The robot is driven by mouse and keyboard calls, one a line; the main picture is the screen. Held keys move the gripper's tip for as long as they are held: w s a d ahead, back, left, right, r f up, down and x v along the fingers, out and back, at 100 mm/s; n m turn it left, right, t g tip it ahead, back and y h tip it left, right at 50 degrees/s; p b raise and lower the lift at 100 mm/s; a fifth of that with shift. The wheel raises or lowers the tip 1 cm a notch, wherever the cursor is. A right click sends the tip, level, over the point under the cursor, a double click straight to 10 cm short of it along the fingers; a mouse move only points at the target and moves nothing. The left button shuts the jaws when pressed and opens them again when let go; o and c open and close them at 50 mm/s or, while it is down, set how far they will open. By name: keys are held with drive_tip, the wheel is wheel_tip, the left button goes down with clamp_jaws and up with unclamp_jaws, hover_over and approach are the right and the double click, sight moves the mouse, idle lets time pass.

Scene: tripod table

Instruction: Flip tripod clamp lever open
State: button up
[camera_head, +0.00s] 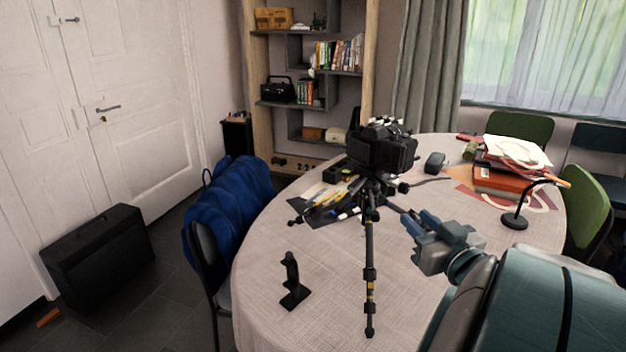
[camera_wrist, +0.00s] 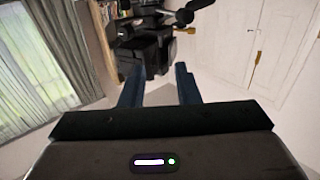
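A black tripod (camera_head: 369,245) stands on the round table with a dark camera (camera_head: 382,147) mounted on top. Its front leg shows small yellow bands; the clamp lever is too small to tell apart in the head view. My gripper (camera_head: 412,222) is to the right of the tripod, below the camera, with its blue-grey fingers pointing toward the upper part of the tripod. In the wrist view the two blue fingers of my gripper (camera_wrist: 158,88) stand apart with nothing seen between them. The dark tripod head and camera (camera_wrist: 150,45) appear just beyond the fingertips, with a brownish knob to the right.
The round table (camera_head: 300,225) also holds a black upright stand (camera_head: 292,280), a dark mat with tools left of the tripod, a stack of books (camera_head: 503,178) and a small black lamp (camera_head: 515,219). A blue jacket (camera_head: 232,205) hangs on a chair at the left. The front tabletop is mostly clear.

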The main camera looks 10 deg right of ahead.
sight(386, 190)
drive_tip(key=w+p, duration=0.3)
drive_tip(key=w, duration=0.1)
drive_tip(key=w+p, duration=0.3)
drive_tip(key=w, duration=0.2)
drive_tip(key=w+a+p, duration=0.1)
drive_tip(key=w+p, duration=0.2)
drive_tip(key=w, duration=0.1)
drive_tip(key=shift+w, duration=0.35)
clamp_jaws()
